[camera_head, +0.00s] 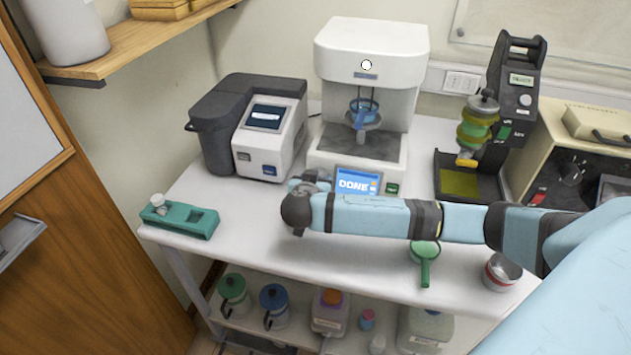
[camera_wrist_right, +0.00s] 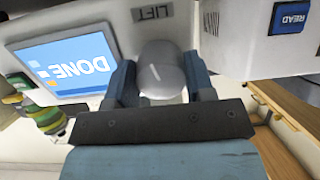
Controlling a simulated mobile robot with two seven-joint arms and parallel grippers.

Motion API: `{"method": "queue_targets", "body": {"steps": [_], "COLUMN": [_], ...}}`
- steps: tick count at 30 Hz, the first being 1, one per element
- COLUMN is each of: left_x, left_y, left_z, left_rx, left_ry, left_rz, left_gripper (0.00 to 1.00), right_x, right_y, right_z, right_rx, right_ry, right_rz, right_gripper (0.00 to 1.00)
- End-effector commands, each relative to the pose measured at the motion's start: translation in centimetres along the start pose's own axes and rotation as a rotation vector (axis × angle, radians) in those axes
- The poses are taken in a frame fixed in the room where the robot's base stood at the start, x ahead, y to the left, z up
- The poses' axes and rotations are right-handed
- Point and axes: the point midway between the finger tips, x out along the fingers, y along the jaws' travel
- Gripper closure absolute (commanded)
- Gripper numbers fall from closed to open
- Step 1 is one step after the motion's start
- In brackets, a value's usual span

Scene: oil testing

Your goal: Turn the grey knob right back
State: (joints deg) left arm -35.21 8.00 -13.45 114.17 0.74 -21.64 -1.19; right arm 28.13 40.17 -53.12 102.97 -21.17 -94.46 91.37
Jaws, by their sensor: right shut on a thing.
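The grey knob (camera_wrist_right: 162,70) is on the white machine's front panel, beside a LIFT label (camera_wrist_right: 152,10). It sits between the two fingers of my right gripper (camera_wrist_right: 160,85) in the right wrist view, and the gripper is shut on it. In the head view my right gripper (camera_head: 308,186) is at the machine's lower front left corner and the knob is hidden there. The white machine (camera_head: 371,48) has a screen (camera_head: 357,183) reading DONE; the screen also shows in the wrist view (camera_wrist_right: 72,66). My left gripper is not in view.
A grey-and-white analyser (camera_head: 268,135) stands left of the machine, close to my gripper. A teal rack (camera_head: 180,222) lies at the bench's left end. A green-handled cup (camera_head: 425,262) and a red-banded tin (camera_head: 500,272) are at the front, near my forearm.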

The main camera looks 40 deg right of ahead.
Motion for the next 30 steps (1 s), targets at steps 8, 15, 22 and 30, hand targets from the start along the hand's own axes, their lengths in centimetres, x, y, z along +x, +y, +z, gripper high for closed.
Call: {"method": "queue_targets", "body": {"steps": [8, 15, 22, 30], "left_x": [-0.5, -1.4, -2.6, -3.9], "left_y": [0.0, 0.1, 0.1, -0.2], "left_z": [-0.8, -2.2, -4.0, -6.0], "left_rx": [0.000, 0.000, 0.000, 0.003], "left_ry": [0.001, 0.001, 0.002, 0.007], "left_rz": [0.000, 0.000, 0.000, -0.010], "left_gripper": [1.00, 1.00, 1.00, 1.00], "right_x": [-0.2, -0.3, -0.2, -0.2], "right_y": [0.0, 0.1, 0.1, 0.1], "right_z": [0.1, -0.2, -0.4, -0.4], "right_rx": [-0.131, -0.303, -0.523, -0.778], "right_ry": [-0.013, -0.018, -0.025, -0.034], "right_rz": [0.020, 0.045, 0.075, 0.109], "right_gripper": [0.75, 0.74, 0.74, 0.74]}}
